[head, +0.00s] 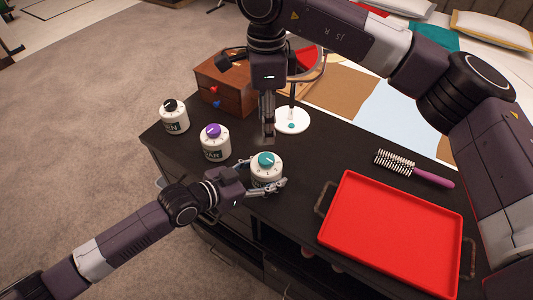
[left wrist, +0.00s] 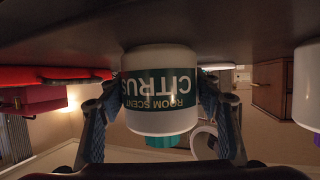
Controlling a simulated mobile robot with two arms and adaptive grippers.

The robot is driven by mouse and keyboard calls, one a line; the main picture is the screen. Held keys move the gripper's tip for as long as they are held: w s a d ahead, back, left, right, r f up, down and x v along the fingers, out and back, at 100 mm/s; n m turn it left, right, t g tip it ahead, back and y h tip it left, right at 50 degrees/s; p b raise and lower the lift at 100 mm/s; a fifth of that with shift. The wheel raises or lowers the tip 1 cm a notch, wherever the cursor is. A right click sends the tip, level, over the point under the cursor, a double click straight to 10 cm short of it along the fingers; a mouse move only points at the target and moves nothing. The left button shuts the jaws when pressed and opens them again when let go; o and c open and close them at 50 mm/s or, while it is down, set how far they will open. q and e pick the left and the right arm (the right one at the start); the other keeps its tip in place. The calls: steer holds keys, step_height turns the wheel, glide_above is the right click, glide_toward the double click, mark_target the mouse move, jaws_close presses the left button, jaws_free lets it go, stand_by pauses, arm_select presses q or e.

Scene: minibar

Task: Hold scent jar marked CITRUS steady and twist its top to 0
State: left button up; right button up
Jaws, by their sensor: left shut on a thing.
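The CITRUS scent jar is a white round jar (head: 266,173) with a teal top (head: 266,159), standing upright near the cabinet's front edge. In the left wrist view the jar (left wrist: 160,62) appears upside down, its dark label reading "ROOM SCENT CITRUS", with the teal top (left wrist: 165,141) partly showing. My left gripper (head: 265,178) is shut around the jar, one finger on each side. My right gripper (head: 268,132) points down just above and behind the jar, apart from the top; its fingers are seen edge-on. The dial reading is too small to tell.
Two similar jars, purple-topped (head: 215,146) and black-topped (head: 174,117), stand to the left. A wooden drawer box (head: 222,85), a round mirror on a white base (head: 292,122), a hairbrush (head: 413,168) and a red tray (head: 393,235) share the dark cabinet top (head: 330,160).

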mark_target(267, 158)
step_height(267, 158, down, 12)
steer(key=shift+r, duration=0.2)
steer(key=shift+c, duration=0.7)
steer(key=c, duration=1)
